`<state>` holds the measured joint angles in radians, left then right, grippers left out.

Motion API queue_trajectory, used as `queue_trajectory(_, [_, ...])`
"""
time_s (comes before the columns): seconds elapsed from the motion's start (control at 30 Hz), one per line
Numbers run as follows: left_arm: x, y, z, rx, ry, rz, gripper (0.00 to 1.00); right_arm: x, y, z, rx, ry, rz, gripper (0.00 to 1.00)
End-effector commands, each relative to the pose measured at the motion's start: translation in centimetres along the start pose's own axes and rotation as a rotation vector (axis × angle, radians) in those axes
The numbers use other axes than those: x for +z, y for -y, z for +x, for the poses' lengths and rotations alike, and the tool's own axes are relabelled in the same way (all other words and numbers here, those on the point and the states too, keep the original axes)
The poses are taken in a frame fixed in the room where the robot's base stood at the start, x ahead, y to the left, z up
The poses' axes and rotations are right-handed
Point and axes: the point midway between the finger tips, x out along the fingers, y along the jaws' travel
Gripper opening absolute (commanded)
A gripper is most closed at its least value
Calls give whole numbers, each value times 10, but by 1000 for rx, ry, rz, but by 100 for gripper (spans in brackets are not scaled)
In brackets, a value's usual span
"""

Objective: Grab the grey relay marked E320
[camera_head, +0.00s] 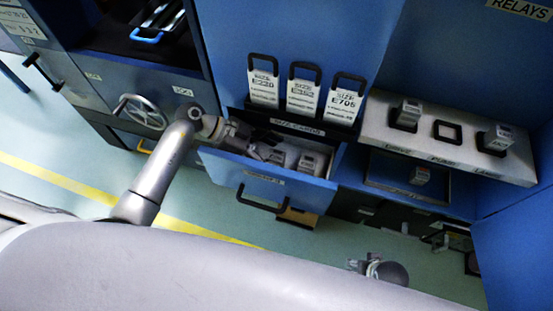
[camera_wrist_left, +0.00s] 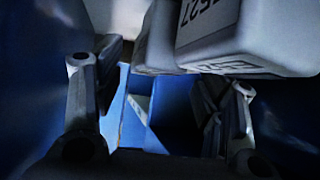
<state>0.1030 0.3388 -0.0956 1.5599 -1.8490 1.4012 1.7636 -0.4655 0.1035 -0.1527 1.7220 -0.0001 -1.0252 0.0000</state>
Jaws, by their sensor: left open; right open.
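Grey relays sit in an open blue drawer (camera_head: 242,168) in the head view, one (camera_head: 283,155) in the middle and one (camera_head: 313,162) to its right. My left gripper (camera_head: 266,150) is open at the drawer's left part, beside the relays. In the left wrist view its two fingers (camera_wrist_left: 160,95) stand apart, with nothing seen held between them. A grey relay (camera_wrist_left: 215,40) with a label ending in 527 hangs over the top of that view, close to the right finger. No marking E320 is readable. My right gripper (camera_head: 372,268) shows small at the bottom, partly hidden by my body.
Three cards (camera_head: 303,97) with black handles stand above the drawer. A lower tray holds a small grey block (camera_head: 420,175). Dark blue walls flank the left gripper closely.

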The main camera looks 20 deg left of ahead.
Motion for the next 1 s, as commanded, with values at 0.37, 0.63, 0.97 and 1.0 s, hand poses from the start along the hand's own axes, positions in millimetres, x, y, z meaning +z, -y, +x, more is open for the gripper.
queue_trajectory(0.37, [0, 0, 0, 0, 0, 0, 30, 0, 0, 0, 0, 0, 0, 62])
queue_trajectory(0.63, [0, 0, 0, 0, 0, 0, 8, 0, 0, 0, 0, -1, 0, 62])
queue_trajectory(0.97, [-5, 0, -4, 0, 0, 1, 8, 0, 0, 0, 0, -3, 0, 62])
queue_trajectory(1.0, [-7, 0, -6, 0, 0, 1, 8, 2, 0, 1, 0, 0, 0, 62])
